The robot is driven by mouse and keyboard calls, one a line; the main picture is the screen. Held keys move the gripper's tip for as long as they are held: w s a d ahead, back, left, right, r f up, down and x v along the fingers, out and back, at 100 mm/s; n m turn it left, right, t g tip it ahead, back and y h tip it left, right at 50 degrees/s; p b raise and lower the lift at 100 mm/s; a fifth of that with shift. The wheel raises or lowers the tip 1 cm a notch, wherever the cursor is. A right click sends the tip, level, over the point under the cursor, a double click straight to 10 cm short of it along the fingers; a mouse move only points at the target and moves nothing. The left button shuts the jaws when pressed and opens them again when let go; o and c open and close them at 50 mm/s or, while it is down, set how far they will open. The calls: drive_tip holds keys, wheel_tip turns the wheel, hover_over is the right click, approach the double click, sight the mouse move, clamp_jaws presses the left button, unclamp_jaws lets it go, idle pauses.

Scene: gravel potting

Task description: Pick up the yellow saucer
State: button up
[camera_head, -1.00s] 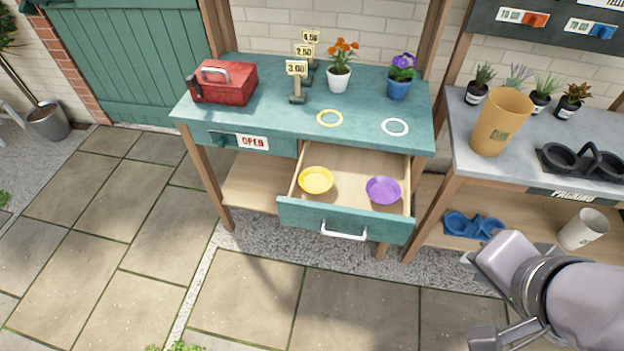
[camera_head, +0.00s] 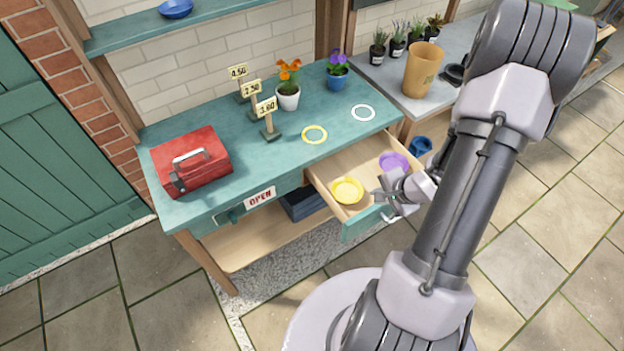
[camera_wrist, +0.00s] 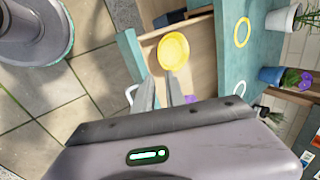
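The yellow saucer (camera_head: 347,190) lies in the left part of the open drawer (camera_head: 322,187). It also shows in the wrist view (camera_wrist: 174,50), just beyond my fingertips. The purple saucer (camera_head: 393,162) lies in the right part of the same drawer, partly hidden by my gripper and arm. My gripper (camera_head: 385,202) is at the drawer's front, right of the yellow saucer and apart from it. In the wrist view my gripper (camera_wrist: 160,82) has its two fingers spread with a gap between them, and nothing is held.
The teal table (camera_head: 230,140) above the drawer carries a red toolbox (camera_head: 190,160), price signs (camera_head: 267,118), an orange-flowered pot (camera_head: 288,95), a purple-flowered pot (camera_head: 337,72), a yellow ring (camera_head: 314,134) and a white ring (camera_head: 363,113). A tan pot (camera_head: 422,70) stands on the grey table.

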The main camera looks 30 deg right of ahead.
drive_tip(key=b, duration=0.6)
hover_over(355, 201)
drive_tip(key=s, duration=0.3)
drive_tip(key=f, duration=1)
drive_tip(key=shift+s+d+f, duration=0.15)
drive_tip(key=shift+d+f, duration=0.05)
drive_tip(key=shift+d, duration=0.2)
drive_tip(key=b+x, duration=0.1)
drive_tip(key=x, duration=0.2)
drive_tip(key=b+x, duration=0.1)
drive_tip(key=shift+a+f+b, duration=0.25)
drive_tip(key=shift+a+b, duration=0.05)
drive_tip(key=shift+w+f, duration=0.25)
drive_tip(key=shift+w, duration=0.05)
drive_tip(key=shift+r, duration=0.2)
drive_tip(key=shift+c, duration=0.2)
clamp_jaws()
